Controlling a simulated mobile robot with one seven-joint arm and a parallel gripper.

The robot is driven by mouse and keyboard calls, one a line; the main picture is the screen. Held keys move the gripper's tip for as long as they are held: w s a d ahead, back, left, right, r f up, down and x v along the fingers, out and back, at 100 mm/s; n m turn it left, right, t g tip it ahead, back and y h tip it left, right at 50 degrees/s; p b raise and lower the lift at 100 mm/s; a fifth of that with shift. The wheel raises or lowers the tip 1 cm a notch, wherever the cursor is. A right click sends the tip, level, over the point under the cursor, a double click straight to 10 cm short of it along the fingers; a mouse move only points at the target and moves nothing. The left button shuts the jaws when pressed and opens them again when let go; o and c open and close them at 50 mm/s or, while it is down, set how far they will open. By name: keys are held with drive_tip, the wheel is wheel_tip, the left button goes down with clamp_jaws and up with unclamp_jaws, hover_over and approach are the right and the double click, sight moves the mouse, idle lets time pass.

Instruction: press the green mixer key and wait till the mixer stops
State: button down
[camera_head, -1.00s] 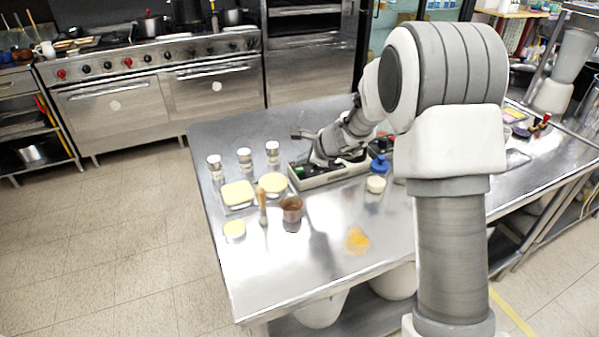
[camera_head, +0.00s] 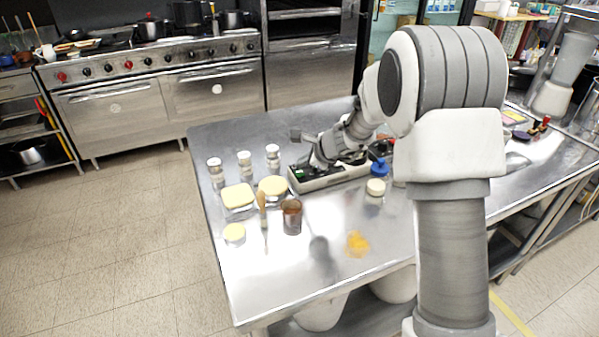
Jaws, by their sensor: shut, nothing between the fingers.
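A long grey unit (camera_head: 325,182) with a dark top lies on the steel table. A small green patch (camera_head: 299,173), which looks like the green key, shows at its left end. My gripper (camera_head: 317,165) is over the unit's dark top, just right of the green patch. It points down and is shut with nothing held. I cannot tell whether it touches the unit. The far side of the unit is partly hidden by my gripper and wrist. I cannot tell which part is the mixer or whether it is running.
Several shakers, two yellow-topped containers (camera_head: 238,197) (camera_head: 272,187), a brown cup (camera_head: 292,217) and a wooden-handled brush (camera_head: 263,208) stand to the left. A blue-topped item (camera_head: 379,168) and a cream-topped jar (camera_head: 376,187) stand right of the unit.

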sight(303, 174)
drive_tip(key=shift+f, duration=0.1)
idle(0.7)
drive_tip(key=shift+f+b, duration=0.35)
drive_tip(key=shift+b, duration=0.2)
drive_tip(key=shift+f+b, duration=0.5)
idle(0.5)
idle(0.3)
drive_tip(key=shift+r+p, duration=0.75)
drive_tip(key=shift+r, duration=0.15)
drive_tip(key=shift+r, duration=0.1)
wheel_tip(303, 174, up, 5)
drive_tip(key=p, duration=0.4)
idle(0.5)
